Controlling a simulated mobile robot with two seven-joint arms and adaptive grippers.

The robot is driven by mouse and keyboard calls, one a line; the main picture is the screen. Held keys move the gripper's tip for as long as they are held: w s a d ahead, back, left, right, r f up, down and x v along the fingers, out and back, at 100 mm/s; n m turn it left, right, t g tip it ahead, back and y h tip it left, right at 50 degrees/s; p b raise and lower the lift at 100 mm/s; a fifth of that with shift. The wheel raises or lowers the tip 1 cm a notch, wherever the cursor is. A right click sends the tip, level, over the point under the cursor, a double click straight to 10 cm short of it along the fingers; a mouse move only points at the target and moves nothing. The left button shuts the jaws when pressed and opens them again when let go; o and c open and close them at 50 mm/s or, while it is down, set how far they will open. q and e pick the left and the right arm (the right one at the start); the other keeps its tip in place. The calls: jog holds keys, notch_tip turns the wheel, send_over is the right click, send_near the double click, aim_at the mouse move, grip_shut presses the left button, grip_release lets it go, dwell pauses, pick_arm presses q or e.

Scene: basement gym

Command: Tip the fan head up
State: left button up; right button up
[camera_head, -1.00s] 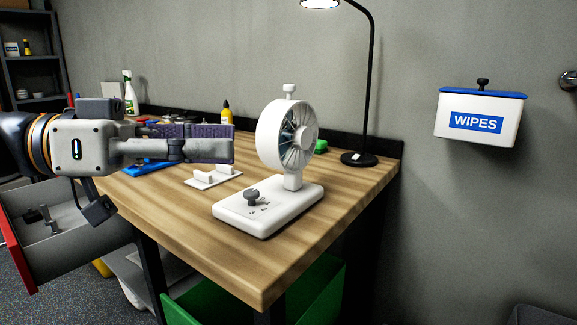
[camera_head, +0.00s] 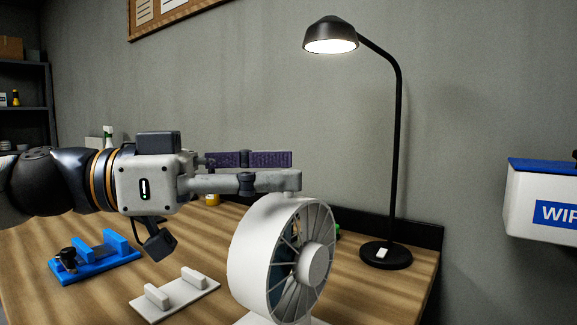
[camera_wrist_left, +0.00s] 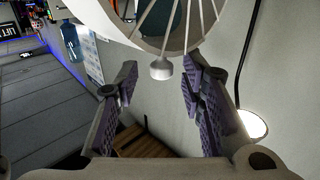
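The white fan head (camera_head: 250,262) stands on the desk, its grille facing right. Only a sliver of its base shows at the bottom edge. My left gripper (camera_head: 294,169) is level just above the top of the head, its fingers spread with a gap between them. In the left wrist view, the fan head (camera_wrist_left: 205,22) fills the top, and its white knob (camera_wrist_left: 161,70) lies between the tips of my open left gripper (camera_wrist_left: 160,78). I cannot tell whether the fingers touch it. My right gripper is out of view.
A lit black desk lamp (camera_head: 397,150) stands behind the fan to the right. A white holder (camera_head: 172,300) and a blue holder (camera_head: 95,264) lie on the wooden desk (camera_head: 40,300) to the left. The wipes box (camera_head: 540,185) hangs on the wall at right.

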pick_arm(q)
jog(key=shift+w+d, duration=0.2)
jog(key=shift+d, duration=0.8)
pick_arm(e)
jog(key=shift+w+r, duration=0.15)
pick_arm(q)
grip_shut()
jog(key=s+d+f+m+y+p, duration=0.1)
jog(key=s+d+m+y+p, duration=0.2)
jog(key=d+p, duration=0.3)
jog(key=shift+s+f+y, duration=0.15)
jog(key=shift+s+y, duration=0.45)
grip_release()
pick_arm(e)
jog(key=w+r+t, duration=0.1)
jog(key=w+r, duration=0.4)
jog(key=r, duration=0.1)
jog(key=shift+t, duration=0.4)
